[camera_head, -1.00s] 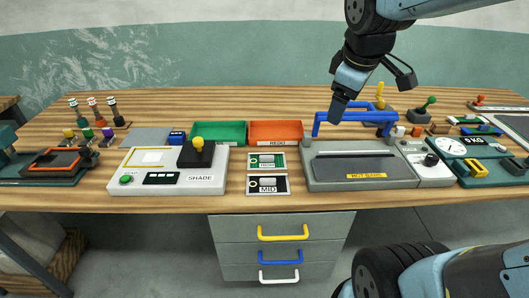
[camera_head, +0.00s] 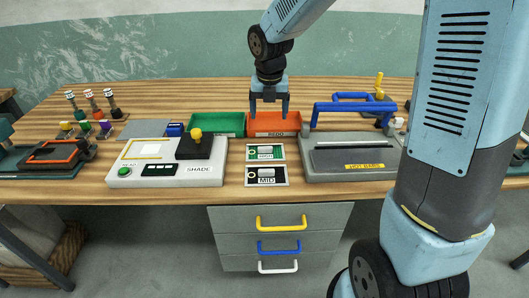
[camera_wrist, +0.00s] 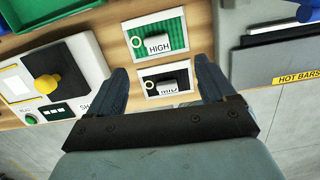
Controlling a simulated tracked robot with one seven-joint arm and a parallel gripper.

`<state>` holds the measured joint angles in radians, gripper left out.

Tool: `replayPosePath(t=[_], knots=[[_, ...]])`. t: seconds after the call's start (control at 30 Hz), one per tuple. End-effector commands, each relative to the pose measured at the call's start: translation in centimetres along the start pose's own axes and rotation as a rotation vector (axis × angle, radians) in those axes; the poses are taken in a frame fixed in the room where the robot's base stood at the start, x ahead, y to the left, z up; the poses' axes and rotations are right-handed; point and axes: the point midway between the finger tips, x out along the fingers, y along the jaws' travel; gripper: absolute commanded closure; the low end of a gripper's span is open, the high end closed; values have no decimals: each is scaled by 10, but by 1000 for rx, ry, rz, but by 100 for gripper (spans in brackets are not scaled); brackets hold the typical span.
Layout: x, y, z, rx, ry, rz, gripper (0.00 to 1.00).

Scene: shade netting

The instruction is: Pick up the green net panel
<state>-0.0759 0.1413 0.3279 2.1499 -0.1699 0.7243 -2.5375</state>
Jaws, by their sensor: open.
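The green net panel (camera_head: 265,152) is a small flat piece with a white border, a green face and a pale grip block, labelled HIGH in the wrist view (camera_wrist: 171,31). It lies on the bench just beyond a similar dark panel (camera_head: 267,175) labelled MID. My gripper (camera_head: 269,114) is open and empty, pointing down above the bench, in front of the orange tray in the picture. In the wrist view its fingers (camera_wrist: 160,75) spread either side of the MID panel, with the green panel beyond the fingertips. Neither panel is touched.
A green tray (camera_head: 218,124) and an orange REDO tray (camera_head: 274,123) stand behind the panels. The white SHADE box (camera_head: 165,175) is to the left. The grey HOT BARS press (camera_head: 350,160) with blue handles is to the right. My arm hides the bench's right part.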

Motion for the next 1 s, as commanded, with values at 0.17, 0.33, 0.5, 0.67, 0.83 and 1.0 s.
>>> replayPosePath(t=[0.17, 0.33, 0.5, 0.67, 0.83, 1.0], knots=[[14, 5, 1, -56, 8, 2, 17], [42, 5, 0, -57, 9, 2, 17], [70, 6, 0, -56, 9, 2, 17], [87, 5, 0, -54, 8, 2, 17], [94, 6, 0, -54, 6, 3, 17], [111, 10, -4, -56, 8, 2, 17]])
